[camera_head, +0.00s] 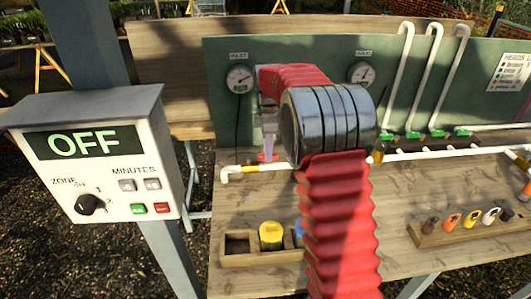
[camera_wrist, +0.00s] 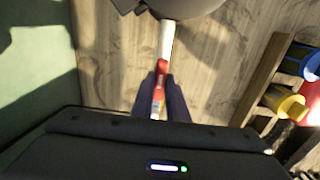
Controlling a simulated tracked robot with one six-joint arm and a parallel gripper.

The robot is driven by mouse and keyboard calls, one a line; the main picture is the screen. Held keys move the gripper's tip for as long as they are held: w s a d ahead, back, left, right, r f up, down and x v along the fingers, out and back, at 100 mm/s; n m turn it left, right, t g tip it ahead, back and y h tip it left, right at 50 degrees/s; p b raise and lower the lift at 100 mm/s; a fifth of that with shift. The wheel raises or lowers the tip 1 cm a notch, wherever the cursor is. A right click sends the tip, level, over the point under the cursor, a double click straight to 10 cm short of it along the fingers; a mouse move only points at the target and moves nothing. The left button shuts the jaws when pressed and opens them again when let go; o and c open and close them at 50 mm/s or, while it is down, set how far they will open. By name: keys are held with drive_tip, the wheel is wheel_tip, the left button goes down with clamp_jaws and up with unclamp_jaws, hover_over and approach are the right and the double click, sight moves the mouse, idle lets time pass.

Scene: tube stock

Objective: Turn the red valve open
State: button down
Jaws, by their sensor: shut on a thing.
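The red valve (camera_head: 263,158) sits on the white pipe (camera_head: 285,166) at the left end of the bench, just in front of the green panel. My gripper (camera_head: 268,152) reaches down onto it from above and hides part of it. In the wrist view the two dark fingers (camera_wrist: 161,95) stand on either side of the red valve (camera_wrist: 162,68), shut on it. The white pipe (camera_wrist: 167,38) runs on from there. How far the handle is turned cannot be told.
A control box (camera_head: 95,155) reading "OFF" stands at the left. Two gauges (camera_head: 239,79) are on the green panel (camera_head: 222,55). A wooden tray (camera_head: 265,259) with yellow and blue parts lies at the front. A rack (camera_head: 440,235) of coloured heads is at the right.

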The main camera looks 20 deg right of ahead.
drive_tip(key=shift+w+r, duration=0.2)
drive_tip(key=shift+w, duration=0.05)
drive_tip(key=c, duration=2)
unclamp_jaws()
drive_tip(key=shift+o, duration=1.4)
drive_tip(key=shift+s+f, duration=0.1)
drive_tip(key=shift+f, duration=0.05)
wheel_tip(320, 180, up, 14)
drive_tip(key=shift+f, duration=0.15)
